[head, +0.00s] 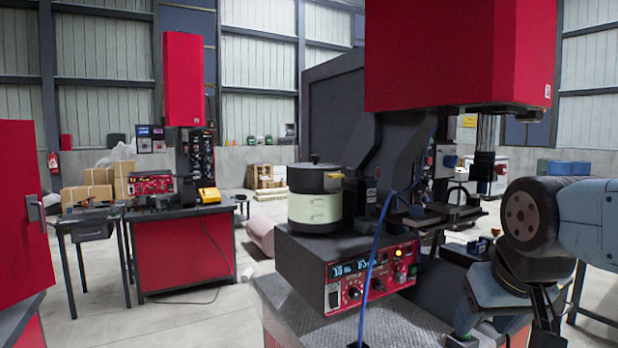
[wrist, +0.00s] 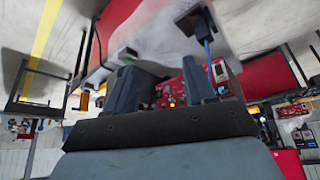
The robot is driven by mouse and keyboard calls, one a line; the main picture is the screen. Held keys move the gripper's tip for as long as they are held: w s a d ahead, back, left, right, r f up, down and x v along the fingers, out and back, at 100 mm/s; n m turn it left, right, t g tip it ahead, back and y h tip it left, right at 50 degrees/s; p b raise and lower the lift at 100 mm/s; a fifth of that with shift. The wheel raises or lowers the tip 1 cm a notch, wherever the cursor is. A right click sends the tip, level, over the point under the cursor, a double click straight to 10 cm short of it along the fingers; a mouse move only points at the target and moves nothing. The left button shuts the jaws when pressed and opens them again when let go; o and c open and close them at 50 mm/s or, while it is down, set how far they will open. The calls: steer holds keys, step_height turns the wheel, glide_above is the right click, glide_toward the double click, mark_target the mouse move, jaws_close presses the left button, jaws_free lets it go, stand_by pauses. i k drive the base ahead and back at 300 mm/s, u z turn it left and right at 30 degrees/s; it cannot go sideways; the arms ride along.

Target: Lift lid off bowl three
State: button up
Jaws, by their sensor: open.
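A round bowl (head: 315,208) with pale cream-green sides and a dark base stands upright on top of a control box. A dark lid (head: 314,179) with a small knob covers its top. A brass-coloured part shows at the lid's right side. I cannot read any number on the bowl. My gripper (wrist: 166,82) is open and empty in the wrist view, its two dark fingers apart. In the head view my arm is at the lower right, well to the right of the bowl and lower than it. I cannot make out the bowl or lid in the wrist view.
The control box (head: 345,270) has a red panel with lit displays and knobs. A blue cable (head: 372,262) hangs in front of it. A large red machine head (head: 455,55) overhangs to the right of the bowl.

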mark_target(315, 161)
steer(key=z, duration=0.4)
steer(key=i, duration=0.15)
steer(key=u, duration=2.85)
steer(key=k, duration=1.35)
steer(key=z, duration=1.35)
steer(key=i, duration=1)
steer(key=z, duration=0.05)
